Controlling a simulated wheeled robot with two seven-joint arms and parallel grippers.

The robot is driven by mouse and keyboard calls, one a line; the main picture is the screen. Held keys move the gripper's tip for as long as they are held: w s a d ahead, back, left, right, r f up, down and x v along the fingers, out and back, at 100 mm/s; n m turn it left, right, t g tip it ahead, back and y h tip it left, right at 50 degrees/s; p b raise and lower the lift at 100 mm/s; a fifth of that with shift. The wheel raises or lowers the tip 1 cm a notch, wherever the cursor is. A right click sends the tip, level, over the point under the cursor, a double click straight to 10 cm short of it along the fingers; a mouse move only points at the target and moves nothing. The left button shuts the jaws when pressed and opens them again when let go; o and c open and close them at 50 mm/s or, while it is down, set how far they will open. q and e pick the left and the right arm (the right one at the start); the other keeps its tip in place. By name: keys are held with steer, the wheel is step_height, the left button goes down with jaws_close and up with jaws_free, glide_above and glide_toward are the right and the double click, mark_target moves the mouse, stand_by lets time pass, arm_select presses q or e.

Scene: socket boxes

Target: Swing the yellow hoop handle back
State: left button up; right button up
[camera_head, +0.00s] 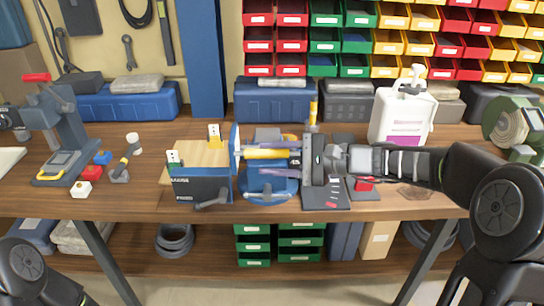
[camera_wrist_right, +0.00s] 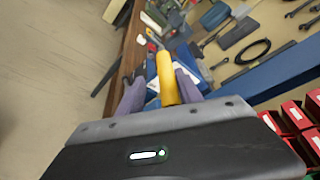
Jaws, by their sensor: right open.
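The yellow hoop handle (camera_head: 266,154) shows in the head view as a yellow bar lying sideways over a blue device (camera_head: 268,186) near the front of the workbench. My right gripper (camera_head: 244,153) reaches in from the right with its fingers pointing left, one on each side of the bar. It is open. In the right wrist view the yellow bar (camera_wrist_right: 166,78) runs lengthwise between the two purple-grey fingers (camera_wrist_right: 158,92), close to the right finger; I cannot tell whether they touch. The rest of the hoop is hidden by the gripper. My left gripper is out of view.
A dark blue box (camera_head: 200,187) stands just left of the device. A white jug (camera_head: 402,118) stands behind my right arm. A grey press (camera_head: 55,135) is at the far left. Blue cases line the back, below red, green and yellow bins (camera_head: 390,40).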

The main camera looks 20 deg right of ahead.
steer(key=shift+c, duration=0.4)
jaws_close()
stand_by(1.0)
